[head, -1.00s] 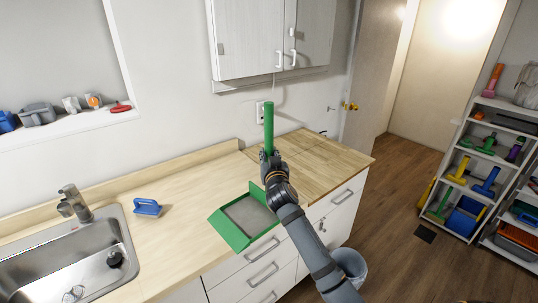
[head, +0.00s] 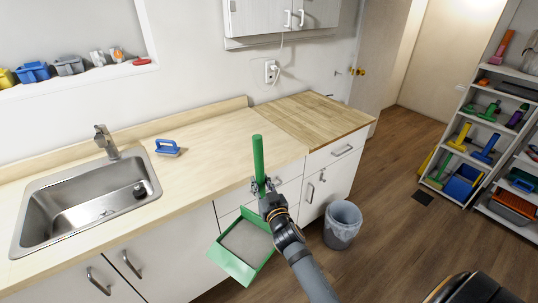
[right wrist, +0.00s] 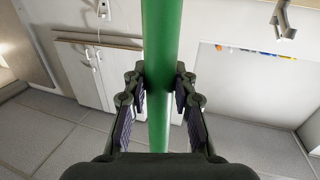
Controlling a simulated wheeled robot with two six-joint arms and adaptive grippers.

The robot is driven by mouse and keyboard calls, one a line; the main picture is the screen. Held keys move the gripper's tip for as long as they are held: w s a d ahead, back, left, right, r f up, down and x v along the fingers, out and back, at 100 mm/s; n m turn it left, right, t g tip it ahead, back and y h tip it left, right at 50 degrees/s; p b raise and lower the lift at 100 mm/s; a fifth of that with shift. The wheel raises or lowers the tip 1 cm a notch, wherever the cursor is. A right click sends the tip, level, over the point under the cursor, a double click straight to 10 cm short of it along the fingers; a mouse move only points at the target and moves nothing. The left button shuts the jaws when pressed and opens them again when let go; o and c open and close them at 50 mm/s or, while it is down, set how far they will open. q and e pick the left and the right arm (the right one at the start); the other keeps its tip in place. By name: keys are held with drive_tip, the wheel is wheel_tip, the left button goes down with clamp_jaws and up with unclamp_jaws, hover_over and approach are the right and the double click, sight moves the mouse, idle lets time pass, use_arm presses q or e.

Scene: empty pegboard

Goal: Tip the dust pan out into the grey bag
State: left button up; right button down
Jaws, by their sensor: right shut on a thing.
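The green dust pan (head: 232,262) hangs in front of the lower cabinets, below the counter's front edge. Its tray holds a flat grey layer (head: 247,238), and its handle (head: 258,158) stands nearly upright. My right gripper (head: 262,187) is shut around the handle, which also runs up between the fingers in the right wrist view (right wrist: 160,90). The grey bag (head: 345,213) lines a round bin on the floor, to the right of the pan and apart from it. My left gripper does not show.
The wooden counter (head: 220,150) with a sink (head: 85,205) lies behind the pan. A blue brush (head: 167,148) rests on it. Shelves (head: 490,120) with cleaning tools stand at the right. Wood floor around the bin (head: 340,238) is clear.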

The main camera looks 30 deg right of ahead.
drive_tip(key=s+a+f+y+b, duration=0.1)
drive_tip(key=s+a+f, duration=0.2)
drive_tip(key=s+f, duration=0.2)
drive_tip(key=s+a+f+n+y+b, duration=0.1)
drive_tip(key=s+a+f+b, duration=0.1)
drive_tip(key=s+f, duration=0.3)
drive_tip(key=shift+s+a, duration=0.3)
drive_tip(key=shift+a, duration=0.5)
drive_tip(key=shift+f, duration=0.1)
